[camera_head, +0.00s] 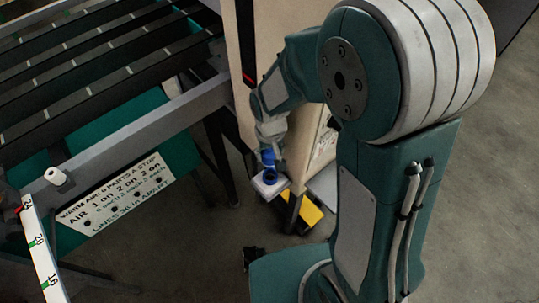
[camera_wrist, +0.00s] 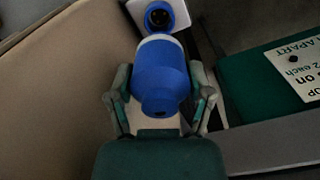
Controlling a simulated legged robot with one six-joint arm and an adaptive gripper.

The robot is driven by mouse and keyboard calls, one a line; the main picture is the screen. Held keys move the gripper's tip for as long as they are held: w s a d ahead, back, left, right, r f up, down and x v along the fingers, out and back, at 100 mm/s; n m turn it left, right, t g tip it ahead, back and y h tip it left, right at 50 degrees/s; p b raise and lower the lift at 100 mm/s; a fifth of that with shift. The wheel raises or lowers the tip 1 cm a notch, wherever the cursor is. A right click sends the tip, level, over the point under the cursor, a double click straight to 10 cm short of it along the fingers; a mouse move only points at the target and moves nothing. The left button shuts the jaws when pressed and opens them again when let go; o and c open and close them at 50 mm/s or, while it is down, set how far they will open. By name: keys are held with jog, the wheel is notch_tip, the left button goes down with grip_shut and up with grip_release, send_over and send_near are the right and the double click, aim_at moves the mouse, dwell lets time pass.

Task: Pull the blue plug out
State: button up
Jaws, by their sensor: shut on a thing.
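The blue plug (camera_wrist: 160,72) is between the two fingers of my gripper (camera_wrist: 160,98) in the wrist view, with a pale ring at its far end. The gripper is shut on it. Beyond the plug is a blue round socket (camera_wrist: 159,14) on a white plate (camera_wrist: 184,16). The socket's dark mouth shows uncovered, so the plug is out of it. In the head view, my gripper (camera_head: 270,140) holds the blue plug (camera_head: 268,158) just above the socket (camera_head: 269,177) on its white box. The plug's contact end is hidden.
A beige cabinet (camera_head: 246,40) stands right behind the gripper. A dark-slatted conveyor frame (camera_head: 140,125) with a lettered white sign (camera_head: 118,196) is at left, with a white roll (camera_head: 55,176) on it. A yellow-and-black object (camera_head: 309,214) lies low beneath. Grey floor is open at front.

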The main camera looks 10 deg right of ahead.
jog(key=shift+r, duration=2.95)
